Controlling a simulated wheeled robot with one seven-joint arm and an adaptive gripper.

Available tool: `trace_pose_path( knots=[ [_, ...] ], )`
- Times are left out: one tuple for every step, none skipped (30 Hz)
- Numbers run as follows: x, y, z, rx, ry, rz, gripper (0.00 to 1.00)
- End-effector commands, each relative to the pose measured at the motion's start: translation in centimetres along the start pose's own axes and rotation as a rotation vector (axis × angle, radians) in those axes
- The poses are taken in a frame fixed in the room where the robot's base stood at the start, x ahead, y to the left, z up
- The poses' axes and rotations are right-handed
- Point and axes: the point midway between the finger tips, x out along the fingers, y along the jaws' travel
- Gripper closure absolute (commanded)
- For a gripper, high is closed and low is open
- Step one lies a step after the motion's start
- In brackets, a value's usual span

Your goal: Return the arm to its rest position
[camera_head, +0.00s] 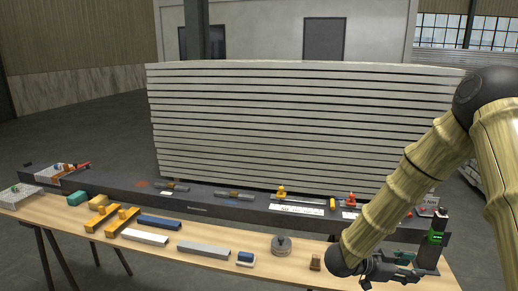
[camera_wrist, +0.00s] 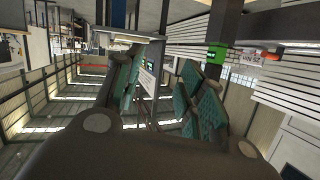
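My arm (camera_head: 405,188), in yellowish ribbed covers with dark joints, comes in from the right in the head view. It bends down towards the table's right end. My gripper (camera_head: 402,267) is low at the right, in front of a dark upright post with a green display (camera_head: 436,238). In the wrist view my gripper (camera_wrist: 165,88) shows two fingers with teal pads standing apart. The gap between them looks empty, with only background showing through. The wrist view is tilted well away from level.
A wooden table (camera_head: 215,232) carries a long dark beam (camera_head: 120,186), orange blocks (camera_head: 122,220), a grey bar (camera_head: 203,249), a round grey weight (camera_head: 281,245) and a teal block (camera_head: 77,198). A stack of pale panels (camera_head: 300,125) stands behind. Open floor lies at the left.

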Motion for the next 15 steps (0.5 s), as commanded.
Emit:
trace_pose_path(
  knots=[
    [0.1, 0.1, 1.5, -0.024, -0.011, -0.034, 0.60],
    [0.1, 0.1, 2.2, -0.037, -0.020, -0.056, 0.60],
    [0.1, 0.1, 3.5, -0.059, -0.035, -0.092, 0.60],
    [0.1, 0.2, 4.5, -0.077, -0.046, -0.118, 0.60],
    [0.1, 0.2, 5.5, -0.096, -0.061, -0.147, 0.60],
    [0.1, 0.4, 7.2, -0.127, -0.083, -0.191, 0.60],
    [0.0, 0.7, 8.6, -0.155, -0.103, -0.225, 0.60],
    [-0.2, 0.9, 10.0, -0.183, -0.124, -0.261, 0.60],
    [-0.4, 1.4, 12.1, -0.225, -0.156, -0.310, 0.60],
    [-0.6, 1.8, 13.5, -0.258, -0.181, -0.346, 0.60],
    [-0.8, 2.2, 15.1, -0.291, -0.207, -0.380, 0.60],
    [-1.2, 3.0, 17.0, -0.337, -0.244, -0.425, 0.60],
    [-1.6, 3.6, 18.6, -0.373, -0.272, -0.457, 0.60],
    [-1.9, 4.3, 20.0, -0.409, -0.300, -0.488, 0.60],
    [-2.4, 5.4, 22.0, -0.460, -0.340, -0.528, 0.60]
  ],
)
